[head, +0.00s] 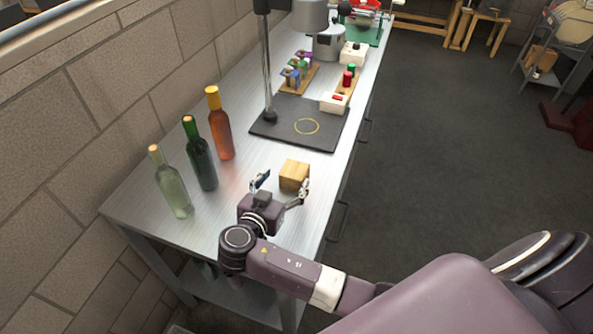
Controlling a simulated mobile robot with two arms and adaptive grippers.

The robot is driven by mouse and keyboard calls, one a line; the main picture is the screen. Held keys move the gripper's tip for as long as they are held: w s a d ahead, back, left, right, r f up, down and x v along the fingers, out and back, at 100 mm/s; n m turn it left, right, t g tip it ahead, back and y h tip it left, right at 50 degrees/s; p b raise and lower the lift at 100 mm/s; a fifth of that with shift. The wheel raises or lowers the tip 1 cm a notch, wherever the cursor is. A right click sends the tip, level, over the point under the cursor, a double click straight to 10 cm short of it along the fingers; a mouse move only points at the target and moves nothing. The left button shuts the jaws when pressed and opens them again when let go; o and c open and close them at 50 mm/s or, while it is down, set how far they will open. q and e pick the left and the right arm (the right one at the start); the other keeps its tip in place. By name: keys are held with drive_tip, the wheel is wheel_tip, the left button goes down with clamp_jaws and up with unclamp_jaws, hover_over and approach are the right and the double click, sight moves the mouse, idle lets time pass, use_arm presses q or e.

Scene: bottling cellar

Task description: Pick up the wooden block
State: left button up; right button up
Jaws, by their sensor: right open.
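The wooden block (294,175) is a light tan cube on the metal table, near its right edge. My right gripper (281,186) is open and empty, with its fingers pointing toward the block from the near side. One finger is left of the block and the other is close to the block's near right corner. I cannot tell whether a finger touches the block. My left gripper is not in view.
Several bottles stand left of the block: a clear one (172,184), a dark green one (200,156) and an amber one (221,126). A black mat (285,133) with a stand lies behind the block. The metal table (140,200) has a wall on its left.

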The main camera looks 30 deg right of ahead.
sight(292, 174)
drive_tip(key=w+d+p, duration=0.1)
drive_tip(key=d+p, duration=0.1)
drive_tip(key=shift+w+d+f, duration=0.15)
drive_tip(key=shift+w+d, duration=0.2)
drive_tip(key=shift+f+p+x, duration=0.2)
drive_tip(key=shift+p+x, duration=0.15)
drive_tip(key=shift+x, duration=0.85)
drive_tip(key=shift+w+d+f, duration=0.1)
drive_tip(key=shift+d+f, duration=0.1)
drive_tip(key=shift+d, duration=0.05)
drive_tip(key=c, duration=1.3)
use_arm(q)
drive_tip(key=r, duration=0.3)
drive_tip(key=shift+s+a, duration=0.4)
use_arm(e)
drive_tip(key=shift+c, duration=0.4)
